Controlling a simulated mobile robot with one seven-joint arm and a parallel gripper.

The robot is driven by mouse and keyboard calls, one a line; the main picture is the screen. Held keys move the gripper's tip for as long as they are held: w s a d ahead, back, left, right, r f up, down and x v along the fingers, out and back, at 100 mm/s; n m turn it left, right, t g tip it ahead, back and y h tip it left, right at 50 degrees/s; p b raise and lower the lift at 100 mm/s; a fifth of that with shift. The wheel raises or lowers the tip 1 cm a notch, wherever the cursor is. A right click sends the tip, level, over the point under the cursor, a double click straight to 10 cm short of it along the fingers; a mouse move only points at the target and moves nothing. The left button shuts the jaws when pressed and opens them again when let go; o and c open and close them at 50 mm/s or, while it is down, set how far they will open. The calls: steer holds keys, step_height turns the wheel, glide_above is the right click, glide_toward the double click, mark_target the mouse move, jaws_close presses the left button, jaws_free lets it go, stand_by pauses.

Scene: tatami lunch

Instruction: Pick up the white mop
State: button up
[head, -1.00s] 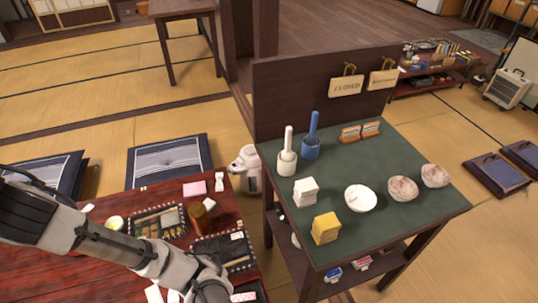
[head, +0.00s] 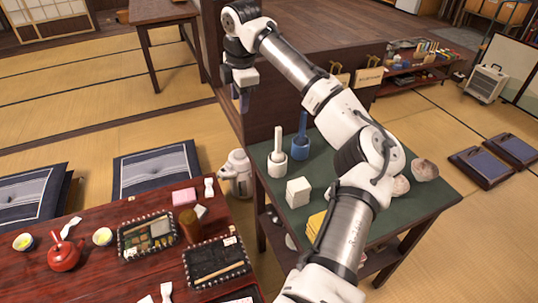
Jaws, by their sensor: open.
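The white mop (head: 278,146) stands upright, handle up, in a round white base near the left edge of the green-topped stand (head: 440,189). A blue mop (head: 301,137) of the same form stands just to its right. My gripper (head: 242,103) hangs fingers down at the upper middle, up and left of the white mop in the picture and apart from it. It is open, and I see nothing in it. My arm reaches over the stand and hides part of its right side and the middle of its top.
A white block stack (head: 298,192) and a yellow stack (head: 316,225) sit in front of the mops. A dark upright panel (head: 262,115) rises behind them. Bowls (head: 424,170) stand at right, partly hidden. A white jug (head: 238,173) stands between the stand and the red table (head: 75,287).

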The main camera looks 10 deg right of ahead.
steer(key=r+g, duration=0.1)
steer(key=g, duration=0.1)
glide_above(277, 128)
steer(key=shift+r+m+h, duration=0.15)
steer(key=shift+m+h, duration=0.15)
steer(key=shift+h, duration=0.1)
steer(key=shift+f, duration=0.35)
step_height(277, 128, down, 8)
steer(key=shift+r+p, duration=0.2)
steer(key=shift+p, duration=0.35)
steer(key=shift+w+d+f+p, duration=0.15)
steer(key=shift+f+p, duration=0.3)
steer(key=shift+f, duration=0.9)
steer(key=shift+d+f+p, duration=0.15)
steer(key=shift+f+p, duration=0.3)
steer(key=shift+f, duration=0.9)
steer(key=shift+c, duration=0.3)
jaws_close()
